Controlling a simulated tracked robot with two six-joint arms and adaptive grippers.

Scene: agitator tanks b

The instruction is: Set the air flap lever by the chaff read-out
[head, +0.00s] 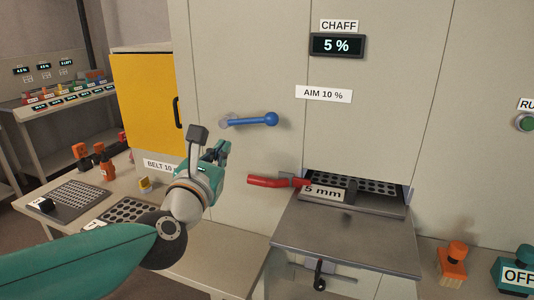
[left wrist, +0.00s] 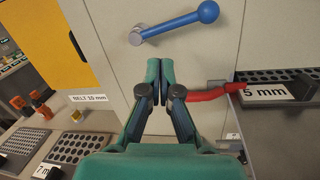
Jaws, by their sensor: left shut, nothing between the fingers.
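The chaff read-out (head: 337,45) on the machine's front shows 5 %, and a label (head: 323,93) below it says AIM 10 %. A blue lever (head: 250,121) with a round knob at its right end lies nearly level on the panel. It also shows in the left wrist view (left wrist: 175,22), rising slightly to the right. My left gripper (head: 222,149) is shut and empty, below and to the left of the lever, apart from it. In the left wrist view its closed fingertips (left wrist: 160,63) point toward the panel below the lever. My right gripper is not in view.
A red handle (head: 270,181) sticks out left beside a perforated sieve marked 5 mm (head: 370,185). A steel shelf (head: 343,238) juts out below it. A yellow cabinet door (head: 145,100) stands left. More sieves lie on the left bench. An OFF block (head: 515,268) is at lower right.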

